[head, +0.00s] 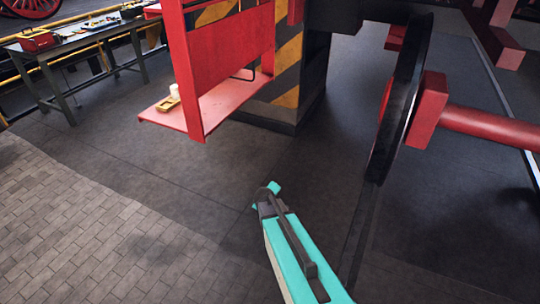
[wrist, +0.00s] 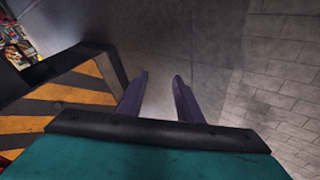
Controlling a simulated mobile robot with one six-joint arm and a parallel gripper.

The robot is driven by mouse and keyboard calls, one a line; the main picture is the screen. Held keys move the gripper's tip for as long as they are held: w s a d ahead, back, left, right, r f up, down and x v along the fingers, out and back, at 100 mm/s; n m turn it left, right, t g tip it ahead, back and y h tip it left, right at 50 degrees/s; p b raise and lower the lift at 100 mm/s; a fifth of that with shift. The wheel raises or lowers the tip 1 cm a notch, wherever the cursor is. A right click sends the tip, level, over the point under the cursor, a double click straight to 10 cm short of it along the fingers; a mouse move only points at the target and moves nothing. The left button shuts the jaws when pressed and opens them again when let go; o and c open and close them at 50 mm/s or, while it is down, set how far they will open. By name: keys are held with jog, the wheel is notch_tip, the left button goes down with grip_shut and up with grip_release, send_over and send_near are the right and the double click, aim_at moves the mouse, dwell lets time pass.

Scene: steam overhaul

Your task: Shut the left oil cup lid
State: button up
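I cannot make out an oil cup or its lid in either view. My gripper (head: 268,193) is at the end of my teal arm, above the dark floor in the lower middle of the head view. In the wrist view its two dark purple fingers (wrist: 162,78) stand apart with only floor showing between them. It is open, empty and apart from anything.
A red footplate (head: 228,103) carries a small yellow item (head: 167,104) with a white piece. Behind stands a yellow-black striped pillar (head: 300,75). A wheel (head: 400,100) and red shaft (head: 485,126) are right. A workbench (head: 75,47) is far left. The floor (head: 150,180) is clear.

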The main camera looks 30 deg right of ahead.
jog(key=s+a+f+m+g+y+b, duration=0.15)
jog(key=s+a+f+g, duration=0.45)
jog(key=s+f, duration=0.65)
jog(key=s+a+f+m+g+y, duration=0.1)
jog(key=s+a, duration=0.3)
jog(key=s, duration=0.6)
jog(key=s+a+f+m+g+y+b, duration=0.1)
jog(key=s+a, duration=0.4)
jog(key=s, duration=0.5)
jog(key=s+a+f+m+g+y, duration=0.1)
jog(key=s+a+f+g, duration=0.2)
jog(key=s, duration=0.7)
jog(key=shift+s+a+f+g, duration=0.4)
jog(key=shift+a+g, duration=0.6)
jog(key=shift+a, duration=0.15)
jog(key=shift+m, duration=0.25)
